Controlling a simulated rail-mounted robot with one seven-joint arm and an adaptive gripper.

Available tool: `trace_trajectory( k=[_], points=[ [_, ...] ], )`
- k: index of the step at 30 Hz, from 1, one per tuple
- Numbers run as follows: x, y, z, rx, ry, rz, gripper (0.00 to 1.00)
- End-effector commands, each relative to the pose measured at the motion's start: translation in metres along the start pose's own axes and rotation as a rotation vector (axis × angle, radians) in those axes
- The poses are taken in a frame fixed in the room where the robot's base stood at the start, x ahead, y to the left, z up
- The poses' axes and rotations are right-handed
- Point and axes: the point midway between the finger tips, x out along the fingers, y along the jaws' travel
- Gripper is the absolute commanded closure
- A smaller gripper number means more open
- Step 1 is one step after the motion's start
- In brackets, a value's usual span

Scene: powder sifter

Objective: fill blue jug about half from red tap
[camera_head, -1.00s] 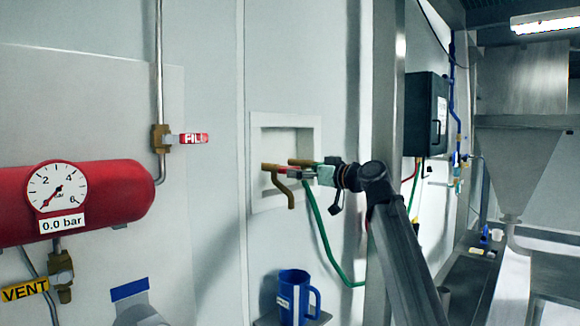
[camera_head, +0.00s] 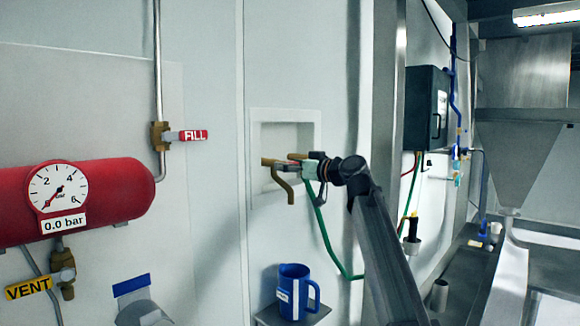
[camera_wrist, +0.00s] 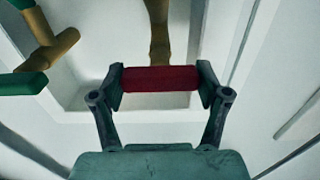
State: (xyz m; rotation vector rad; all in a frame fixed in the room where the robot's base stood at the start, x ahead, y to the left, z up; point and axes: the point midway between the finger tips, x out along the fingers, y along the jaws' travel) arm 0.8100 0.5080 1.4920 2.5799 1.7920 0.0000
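The blue jug (camera_head: 292,292) stands upright on a small shelf below the wall recess, its handle to the right and a white label on its side. A brass tap spout (camera_head: 284,186) bends downward above it. No stream of water shows, and the jug's inside is hidden. My gripper (camera_head: 296,165) is at the tap in front of the recess. In the wrist view, the red tap handle (camera_wrist: 160,78) lies crosswise between my two fingers, which meet its two ends. A second brass tap (camera_wrist: 48,42) with green parts is to the left.
A green hose (camera_head: 322,228) hangs down right of the jug. A red tank (camera_head: 110,190) with a gauge reading 0.0 bar, a FILL valve (camera_head: 180,136) and a VENT valve are at the left. A dark box (camera_head: 425,108) is on the wall at the right.

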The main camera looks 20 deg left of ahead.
Motion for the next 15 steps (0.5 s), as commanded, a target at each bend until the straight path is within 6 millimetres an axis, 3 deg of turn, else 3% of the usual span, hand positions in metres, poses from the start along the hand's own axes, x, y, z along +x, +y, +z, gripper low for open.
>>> trace_trajectory(
  k=[15],
  points=[
    [0.0012,0.0007,0.0007,0.139,0.002,-0.001,0.6]
  ],
)
